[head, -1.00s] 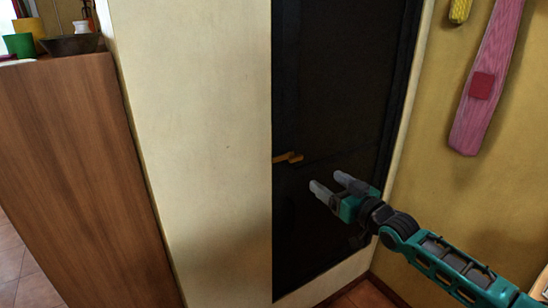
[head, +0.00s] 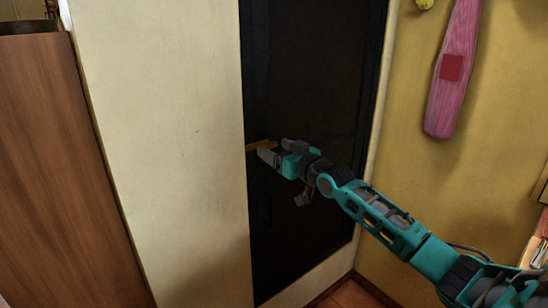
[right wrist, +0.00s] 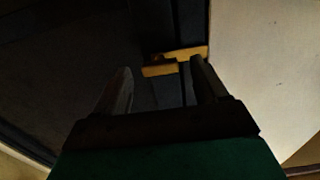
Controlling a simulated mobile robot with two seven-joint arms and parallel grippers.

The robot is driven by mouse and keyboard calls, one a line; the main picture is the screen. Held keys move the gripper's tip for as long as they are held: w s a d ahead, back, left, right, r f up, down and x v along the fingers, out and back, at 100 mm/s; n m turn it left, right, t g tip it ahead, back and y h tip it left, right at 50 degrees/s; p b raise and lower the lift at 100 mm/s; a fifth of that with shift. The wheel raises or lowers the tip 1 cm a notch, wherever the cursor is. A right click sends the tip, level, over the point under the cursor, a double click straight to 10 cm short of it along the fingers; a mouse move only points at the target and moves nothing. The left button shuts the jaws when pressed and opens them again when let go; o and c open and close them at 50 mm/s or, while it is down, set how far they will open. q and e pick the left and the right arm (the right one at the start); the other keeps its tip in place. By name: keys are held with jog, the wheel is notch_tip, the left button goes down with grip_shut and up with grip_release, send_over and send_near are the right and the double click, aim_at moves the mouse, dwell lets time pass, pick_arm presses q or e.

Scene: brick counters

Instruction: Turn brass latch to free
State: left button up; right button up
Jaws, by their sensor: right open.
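The brass latch (head: 258,147) is a small yellow-brown bar at the left edge of the dark door (head: 305,75). In the right wrist view the latch (right wrist: 178,57) shows as two stepped bars, just beyond the fingertips and toward the right finger. My right gripper (head: 271,150) is at the latch, its fingers pointing left. In the right wrist view the gripper (right wrist: 160,80) is open, with its fingers apart. I cannot tell whether the right finger touches the latch. The gripper hides part of the latch in the head view. My left gripper is out of view.
A cream wall (head: 165,130) stands left of the door, with a brown wooden cabinet (head: 50,150) further left. A yellow wall (head: 430,190) is on the right, with a pink board (head: 455,75) hanging on it.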

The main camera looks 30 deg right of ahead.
jog(key=shift+w+f+b, duration=0.1)
jog(key=shift+w+b, duration=0.2)
jog(key=shift+w, duration=0.3)
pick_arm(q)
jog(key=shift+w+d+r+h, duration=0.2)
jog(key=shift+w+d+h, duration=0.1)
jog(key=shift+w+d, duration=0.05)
pick_arm(e)
jog(key=shift+w, duration=0.15)
jog(key=shift+c, duration=0.2)
jog(key=c, duration=1)
